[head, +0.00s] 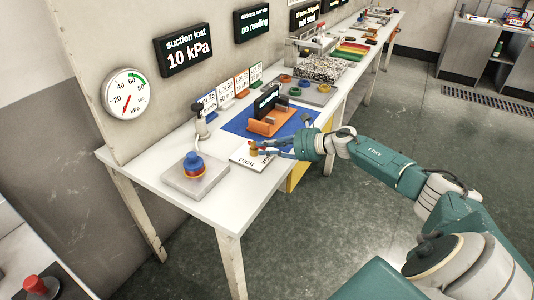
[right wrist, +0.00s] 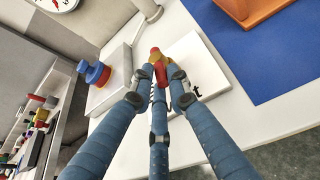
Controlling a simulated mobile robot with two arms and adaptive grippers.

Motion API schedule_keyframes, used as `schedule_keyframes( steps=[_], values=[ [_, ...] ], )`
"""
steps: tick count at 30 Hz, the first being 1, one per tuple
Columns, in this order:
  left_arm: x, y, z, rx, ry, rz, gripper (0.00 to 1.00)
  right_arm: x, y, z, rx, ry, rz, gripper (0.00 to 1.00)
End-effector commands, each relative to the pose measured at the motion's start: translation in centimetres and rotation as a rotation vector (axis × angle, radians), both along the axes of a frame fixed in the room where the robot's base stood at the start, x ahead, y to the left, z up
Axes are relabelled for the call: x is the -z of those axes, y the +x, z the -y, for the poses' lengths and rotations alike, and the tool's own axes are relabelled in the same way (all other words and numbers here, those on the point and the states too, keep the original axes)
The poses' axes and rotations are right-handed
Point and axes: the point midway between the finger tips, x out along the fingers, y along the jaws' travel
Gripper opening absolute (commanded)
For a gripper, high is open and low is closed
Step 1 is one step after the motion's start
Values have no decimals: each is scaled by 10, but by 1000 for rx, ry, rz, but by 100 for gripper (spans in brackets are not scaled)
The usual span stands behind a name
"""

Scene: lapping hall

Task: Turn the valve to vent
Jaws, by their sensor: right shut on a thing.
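The valve is a white plate (head: 240,162) with a small red and yellow handle (head: 252,148), near the front edge of the white table. In the right wrist view the plate (right wrist: 205,55) shows a label ending in "t", the rest hidden by a finger. My right gripper (head: 265,148) is shut on the handle; its blue fingers meet around the red and yellow piece (right wrist: 157,65). My left gripper is not in view.
A blue, red and yellow stacked piece (head: 193,167) stands on a grey block left of the valve. A blue mat (head: 236,124) with an orange stand (head: 270,124) lies behind. A dial gauge (head: 125,94) and a screen reading "suction lost 10 kPa" (head: 184,50) hang on the wall.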

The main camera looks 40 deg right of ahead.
Motion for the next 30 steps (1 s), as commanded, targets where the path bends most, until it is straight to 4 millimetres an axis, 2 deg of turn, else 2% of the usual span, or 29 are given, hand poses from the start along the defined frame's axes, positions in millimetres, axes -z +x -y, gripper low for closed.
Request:
schedule_keyframes(
  steps=[1,11,12,14,15,26,30],
  values=[
    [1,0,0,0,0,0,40,-8,4,3,7,2,17,0],
    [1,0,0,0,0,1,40,-10,5,4,9,1,19,0],
    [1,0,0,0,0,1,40,-10,5,4,9,2,20,17],
    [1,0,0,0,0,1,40,-10,5,4,9,1,19,29],
    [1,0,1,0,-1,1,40,-10,5,4,9,2,17,31],
    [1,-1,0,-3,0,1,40,-4,1,3,4,0,8,31],
    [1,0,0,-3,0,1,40,-6,-8,8,4,-1,5,31]
  ],
)
